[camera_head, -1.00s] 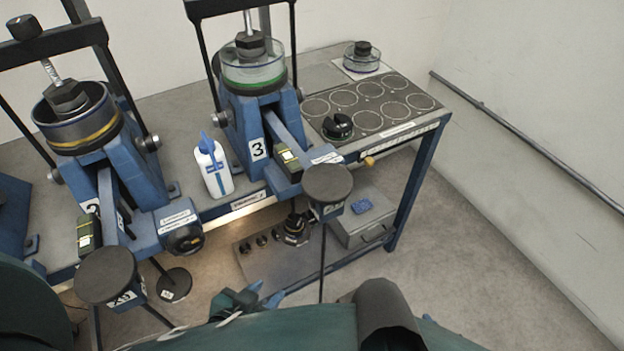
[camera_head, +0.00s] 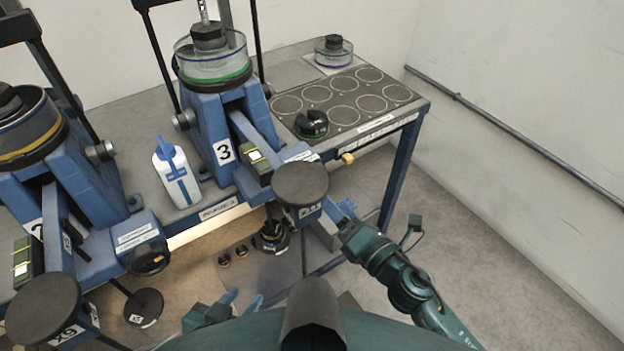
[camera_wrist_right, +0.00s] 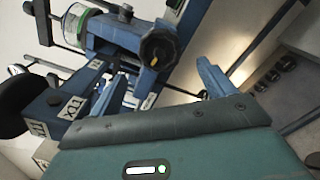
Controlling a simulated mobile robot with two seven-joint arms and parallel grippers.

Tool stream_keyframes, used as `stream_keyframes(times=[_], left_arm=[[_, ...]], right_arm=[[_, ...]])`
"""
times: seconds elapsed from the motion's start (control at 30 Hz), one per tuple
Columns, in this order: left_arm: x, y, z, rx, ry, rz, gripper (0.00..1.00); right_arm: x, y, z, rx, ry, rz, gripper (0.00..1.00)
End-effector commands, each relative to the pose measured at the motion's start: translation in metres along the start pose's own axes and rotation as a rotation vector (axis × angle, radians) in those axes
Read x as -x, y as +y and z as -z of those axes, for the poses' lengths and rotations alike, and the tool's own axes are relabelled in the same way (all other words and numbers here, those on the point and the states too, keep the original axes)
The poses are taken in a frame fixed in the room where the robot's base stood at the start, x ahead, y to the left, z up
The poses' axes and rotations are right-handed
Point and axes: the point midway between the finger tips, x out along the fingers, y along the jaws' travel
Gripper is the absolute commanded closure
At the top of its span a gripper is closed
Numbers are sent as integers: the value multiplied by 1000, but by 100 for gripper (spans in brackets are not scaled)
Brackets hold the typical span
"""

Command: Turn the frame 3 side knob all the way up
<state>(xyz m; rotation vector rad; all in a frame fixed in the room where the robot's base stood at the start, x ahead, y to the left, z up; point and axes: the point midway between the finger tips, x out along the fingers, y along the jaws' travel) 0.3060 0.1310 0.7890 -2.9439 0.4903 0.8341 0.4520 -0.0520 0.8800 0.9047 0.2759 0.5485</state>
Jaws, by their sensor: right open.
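Frame 3 (camera_head: 208,125), blue with a "3" label, stands on the table in the head view. Its side knob is hidden in the head view, apparently behind the round black lever pad (camera_head: 300,184). In the right wrist view a black round knob (camera_wrist_right: 160,47) with an orange mark, apparently this side knob, sits on a blue housing ahead of the fingers. My right gripper (camera_head: 345,212) is open and empty, right of and below the pad; its fingers (camera_wrist_right: 162,82) are spread and apart from the knob. My left gripper (camera_head: 242,302) is open and empty at the bottom of the head view.
Frame 2 (camera_head: 88,185) with its own side knob (camera_head: 150,258) stands at left. A white bottle (camera_head: 177,175) stands between the frames. A panel with round wells (camera_head: 343,102) lies at right on the table. Open floor lies right of the table.

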Motion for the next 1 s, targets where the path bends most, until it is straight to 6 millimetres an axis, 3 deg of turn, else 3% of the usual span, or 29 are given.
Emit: stream_keyframes(times=[0.63, 1.0], left_arm=[[-2, -5, -4, -2, -6, 9, 64], [-1, -3, -1, -2, -2, 6, 64]], right_arm=[[-93, 0, -1, -9, -4, 0, 18], [-90, 0, -1, -10, -3, 3, 48]])
